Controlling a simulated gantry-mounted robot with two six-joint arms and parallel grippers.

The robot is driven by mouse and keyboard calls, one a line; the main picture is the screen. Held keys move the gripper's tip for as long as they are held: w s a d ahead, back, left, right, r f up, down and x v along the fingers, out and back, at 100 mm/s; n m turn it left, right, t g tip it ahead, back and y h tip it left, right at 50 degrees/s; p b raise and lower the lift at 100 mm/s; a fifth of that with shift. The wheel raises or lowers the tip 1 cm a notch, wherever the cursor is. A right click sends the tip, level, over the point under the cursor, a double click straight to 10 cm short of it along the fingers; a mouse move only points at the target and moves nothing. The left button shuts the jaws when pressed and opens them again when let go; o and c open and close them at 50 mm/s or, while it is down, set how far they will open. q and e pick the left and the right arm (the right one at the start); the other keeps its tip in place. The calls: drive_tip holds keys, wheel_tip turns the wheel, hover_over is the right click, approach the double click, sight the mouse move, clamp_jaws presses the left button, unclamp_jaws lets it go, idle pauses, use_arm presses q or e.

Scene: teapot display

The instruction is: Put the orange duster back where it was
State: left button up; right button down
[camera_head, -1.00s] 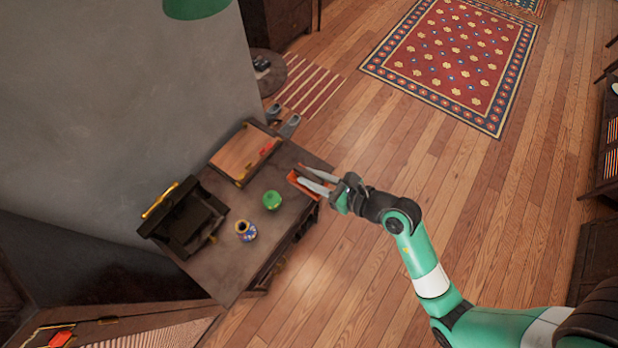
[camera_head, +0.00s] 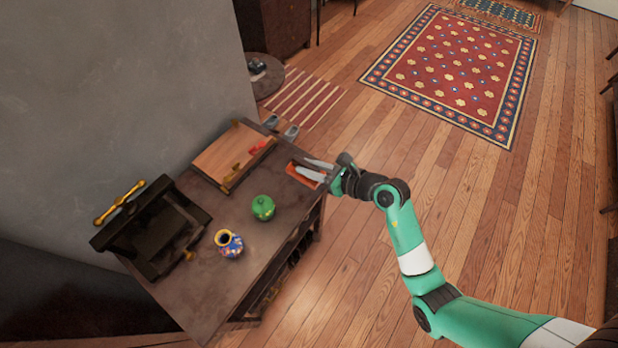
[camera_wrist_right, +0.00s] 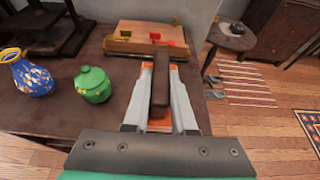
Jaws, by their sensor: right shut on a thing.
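The orange duster (camera_head: 303,173) is at the far right corner of the dark table (camera_head: 190,290). My right gripper (camera_head: 318,169) is shut on it, reaching in from the right. In the right wrist view, orange parts of the duster (camera_wrist_right: 160,126) show between the pale fingers (camera_wrist_right: 160,95), with a dark bar lying lengthwise over it. Its underside is hidden, and I cannot tell whether it touches the tabletop. My left gripper is not in view.
A green lidded pot (camera_head: 263,208) and a blue patterned vase (camera_head: 229,243) stand on the table's near side. A dark stand (camera_head: 150,230) is at the left. Open floor lies right.

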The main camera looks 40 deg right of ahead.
sight(309, 166)
drive_tip(key=d+f+b, duration=0.1)
drive_tip(key=w+f+b, duration=0.1)
drive_tip(key=f, duration=0.1)
drive_tip(key=w+d+f, duration=0.1)
drive_tip(key=f, duration=0.1)
drive_tip(key=shift+w+d+f+b, duration=0.1)
drive_tip(key=shift+w+d+b, duration=0.1)
drive_tip(key=shift+d+b, duration=0.2)
drive_tip(key=shift+w, duration=0.1)
drive_tip(key=f+b, duration=0.1)
drive_tip(key=f, duration=0.1)
drive_tip(key=f+b, duration=0.1)
drive_tip(key=b, duration=0.1)
drive_tip(key=shift+w+d+f, duration=0.2)
drive_tip(key=shift+f, duration=0.2)
drive_tip(key=shift+r, duration=0.15)
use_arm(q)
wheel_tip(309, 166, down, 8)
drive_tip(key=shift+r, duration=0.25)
use_arm(e)
drive_tip(key=c, duration=0.7)
unclamp_jaws()
drive_tip(key=shift+f, duration=0.2)
drive_tip(key=shift+c, duration=0.2)
